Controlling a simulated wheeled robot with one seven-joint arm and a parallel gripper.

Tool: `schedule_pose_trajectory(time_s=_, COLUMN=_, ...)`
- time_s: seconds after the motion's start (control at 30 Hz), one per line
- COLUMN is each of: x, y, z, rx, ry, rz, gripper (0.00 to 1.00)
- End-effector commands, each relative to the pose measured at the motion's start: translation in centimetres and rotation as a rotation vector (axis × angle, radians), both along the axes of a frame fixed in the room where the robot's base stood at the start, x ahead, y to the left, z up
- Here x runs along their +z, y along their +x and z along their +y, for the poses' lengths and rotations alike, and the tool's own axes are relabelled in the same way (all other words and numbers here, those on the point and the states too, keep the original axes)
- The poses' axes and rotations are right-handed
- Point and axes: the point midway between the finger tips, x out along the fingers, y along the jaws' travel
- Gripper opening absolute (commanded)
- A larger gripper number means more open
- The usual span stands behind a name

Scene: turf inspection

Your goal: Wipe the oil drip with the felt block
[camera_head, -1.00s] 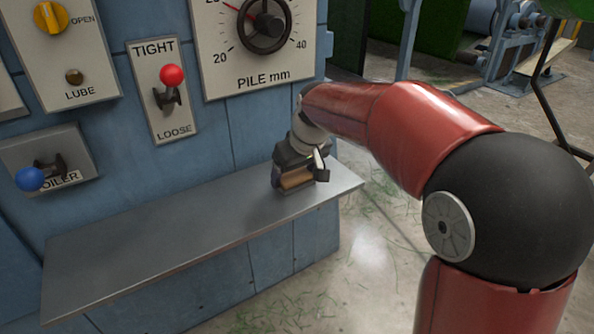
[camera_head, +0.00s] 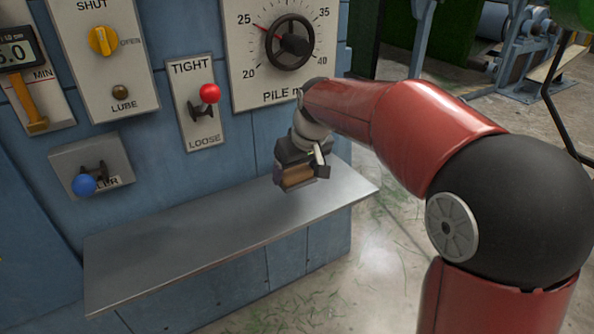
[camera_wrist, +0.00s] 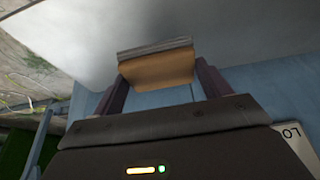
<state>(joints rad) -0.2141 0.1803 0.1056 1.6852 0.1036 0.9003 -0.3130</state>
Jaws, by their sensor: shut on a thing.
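My gripper (camera_head: 296,183) is over the right part of the grey metal shelf (camera_head: 180,247). It is shut on the felt block (camera_head: 298,177), a tan block with a grey layer along one side. In the wrist view the felt block (camera_wrist: 157,66) sits between the two dark fingers, with the grey layer facing away from the palm, toward the shelf (camera_wrist: 240,25). The block appears raised a little above the shelf. I cannot make out a distinct oil drip; a faint darker patch (camera_head: 196,222) shows on the shelf near the wall.
The blue panel above the shelf carries a red-knobbed lever (camera_head: 209,94), a blue-knobbed lever (camera_head: 84,184), a yellow knob (camera_head: 102,41) and a black handwheel (camera_head: 290,41). These stick out near the arm's space. The shelf's left and middle are clear of objects.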

Motion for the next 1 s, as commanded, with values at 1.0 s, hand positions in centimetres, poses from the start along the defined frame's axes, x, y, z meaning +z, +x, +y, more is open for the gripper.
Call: schedule_pose_trajectory(time_s=1.0, x=3.1, y=0.1, z=0.1, rx=-0.001, ry=0.0, rz=-0.001, gripper=0.55)
